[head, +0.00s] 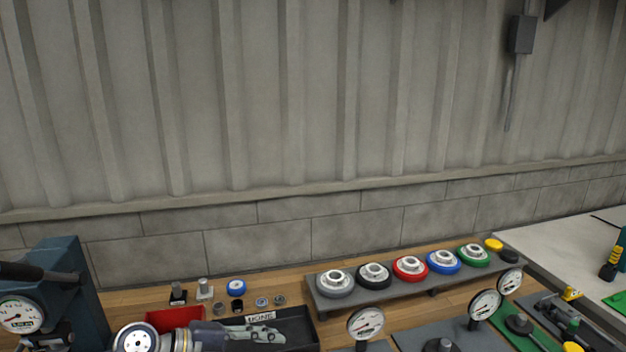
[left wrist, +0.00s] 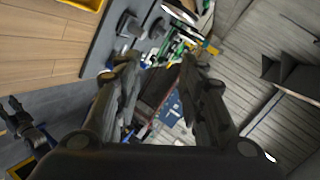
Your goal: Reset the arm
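My left arm comes in along the bottom of the head view. Its left gripper (head: 272,336) points right, in front of or over a black tray (head: 299,322) with a white label. In the left wrist view the two fingers of the left gripper (left wrist: 160,68) stand apart with nothing between them. My right arm and gripper are in neither view.
A grey rack (head: 334,304) holds several coloured ring parts. Dial gauges (head: 366,322) stand in front of it. A blue press (head: 77,275) stands far left.

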